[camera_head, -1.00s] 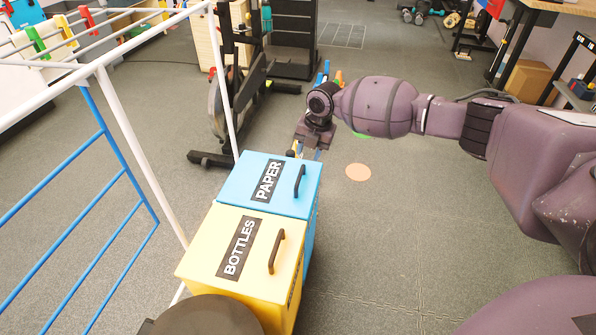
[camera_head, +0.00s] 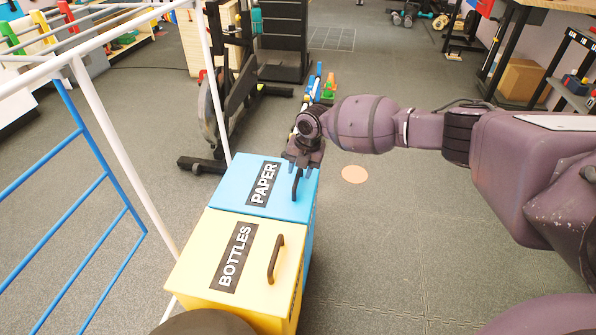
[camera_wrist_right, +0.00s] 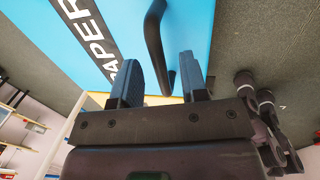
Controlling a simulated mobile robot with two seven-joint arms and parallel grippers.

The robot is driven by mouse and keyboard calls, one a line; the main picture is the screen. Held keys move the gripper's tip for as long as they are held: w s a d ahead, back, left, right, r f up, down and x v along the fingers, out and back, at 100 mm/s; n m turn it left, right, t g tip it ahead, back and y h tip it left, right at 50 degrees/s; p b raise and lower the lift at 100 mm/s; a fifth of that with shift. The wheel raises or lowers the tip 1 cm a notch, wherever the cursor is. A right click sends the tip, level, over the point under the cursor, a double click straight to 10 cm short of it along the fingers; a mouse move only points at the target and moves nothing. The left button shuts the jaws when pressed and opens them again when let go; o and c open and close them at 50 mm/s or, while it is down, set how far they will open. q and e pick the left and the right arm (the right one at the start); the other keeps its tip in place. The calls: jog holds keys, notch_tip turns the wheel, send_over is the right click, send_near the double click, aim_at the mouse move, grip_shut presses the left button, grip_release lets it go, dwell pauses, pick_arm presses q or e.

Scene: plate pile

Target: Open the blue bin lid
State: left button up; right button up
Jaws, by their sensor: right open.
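The blue bin (camera_head: 234,178) has a shut lid with a black PAPER label (camera_head: 263,184) and a dark bar handle (camera_head: 296,184) near its right edge. My right gripper (camera_head: 300,164) hangs over the far end of that handle, pointing down, and hides part of it. In the right wrist view the open right gripper (camera_wrist_right: 159,65) has the handle (camera_wrist_right: 152,35) in line with the gap between its two fingers. The blue lid (camera_wrist_right: 200,25) lies beyond. I cannot tell whether the fingers touch the handle. My left gripper is not in view.
A yellow bin (camera_head: 195,258) labelled BOTTLES, with its own handle (camera_head: 275,258), stands against the near side of the blue bin. A white and blue rack (camera_head: 88,115) is on the left, an exercise bike (camera_head: 222,100) behind.

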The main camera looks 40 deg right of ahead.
jog(key=shift+w+f, duration=0.1)
grip_shut()
dwell(0.3)
jog(key=shift+a, duration=0.1)
